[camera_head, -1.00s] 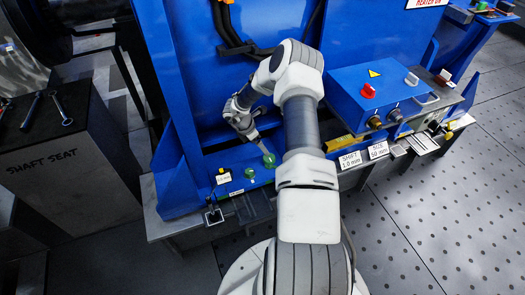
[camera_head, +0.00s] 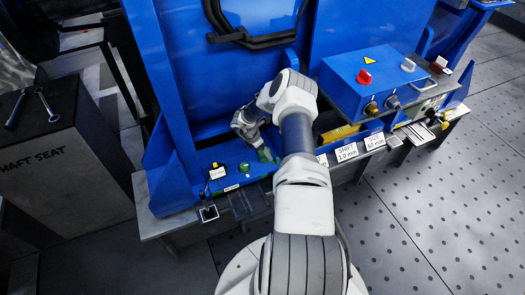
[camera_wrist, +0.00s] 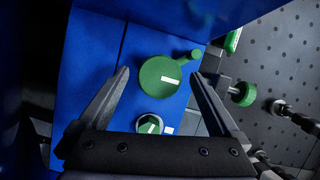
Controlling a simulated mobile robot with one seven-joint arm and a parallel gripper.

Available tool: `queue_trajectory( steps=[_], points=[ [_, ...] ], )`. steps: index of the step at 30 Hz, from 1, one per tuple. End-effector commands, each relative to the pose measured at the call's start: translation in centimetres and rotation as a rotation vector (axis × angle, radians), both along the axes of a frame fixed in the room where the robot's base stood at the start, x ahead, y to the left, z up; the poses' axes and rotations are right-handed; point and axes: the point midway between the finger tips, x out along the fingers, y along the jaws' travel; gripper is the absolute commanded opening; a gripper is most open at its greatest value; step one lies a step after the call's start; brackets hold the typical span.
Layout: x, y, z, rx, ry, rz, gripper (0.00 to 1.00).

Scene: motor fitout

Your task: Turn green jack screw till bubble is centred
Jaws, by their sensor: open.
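In the wrist view a round green knob (camera_wrist: 160,77) with a white mark and a small side handle (camera_wrist: 187,57) lies between my fingers; I take it for the jack screw. My gripper (camera_wrist: 161,72) is open, one finger on each side of the knob, with gaps showing. In the head view my gripper (camera_head: 262,149) is down at the blue ledge and partly hides a green knob (camera_head: 266,156). A smaller green piece (camera_wrist: 148,125) with a white mark sits beside the large knob. I cannot make out a bubble in either view.
Another green knob (camera_wrist: 242,94) and a green strip (camera_wrist: 233,39) lie right of the blue plate. A blue control box (camera_head: 375,88) with red and white knobs stands right of my arm. A grey block (camera_head: 45,150) with tools is at left.

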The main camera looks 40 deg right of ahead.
Motion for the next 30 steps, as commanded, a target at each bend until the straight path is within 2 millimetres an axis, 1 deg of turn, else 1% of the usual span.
queue_trajectory(
  steps=[5, 6, 8, 9, 20, 26, 30],
  points=[
    [0.02, -0.02, 0.03, 0.0, 0.0, 0.0, 0.99],
    [0.02, -0.01, 0.04, 0.0, 0.0, 0.0, 0.97],
    [0.02, -0.01, 0.04, 0.0, 0.0, 0.0, 0.86],
    [0.02, -0.01, 0.04, 0.0, 0.0, 0.0, 0.79],
    [0.02, 0.0, 0.05, 0.0, 0.0, -0.001, 0.14],
    [0.01, 0.01, 0.09, 0.0, -0.001, 0.011, 0.13],
    [-0.03, 0.0, 0.14, 0.0, 0.0, 0.05, 0.13]
  ],
)
